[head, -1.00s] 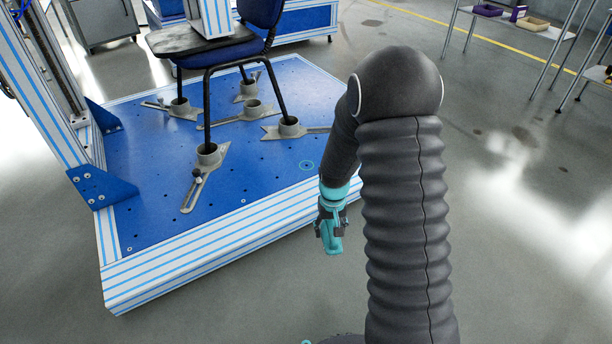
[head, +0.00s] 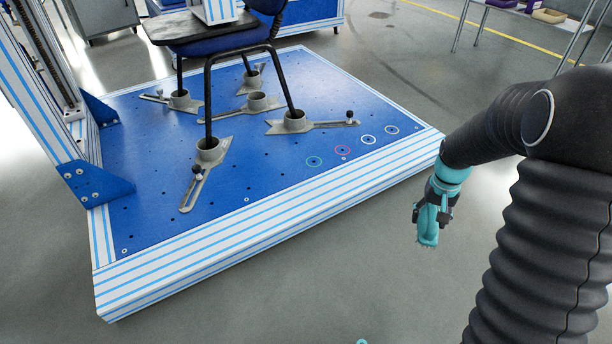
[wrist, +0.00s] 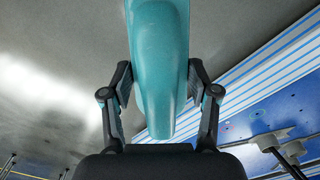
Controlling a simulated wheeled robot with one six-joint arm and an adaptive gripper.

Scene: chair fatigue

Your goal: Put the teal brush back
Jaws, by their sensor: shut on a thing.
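The teal brush (head: 428,226) is in my gripper (head: 433,212), to the right of the blue platform and above the grey floor in the head view. In the wrist view the brush (wrist: 160,65) runs from the top edge down between the two fingers of my gripper (wrist: 158,95), which are shut on it. Its far end is cut off in the wrist view.
A blue platform (head: 270,180) with white and blue striped edges carries a chair (head: 235,45), its legs in grey cups. Several coloured rings, one teal (head: 314,161), mark the platform's right part. Shelving (head: 530,15) stands at the back right. Open grey floor (head: 330,270) lies in front.

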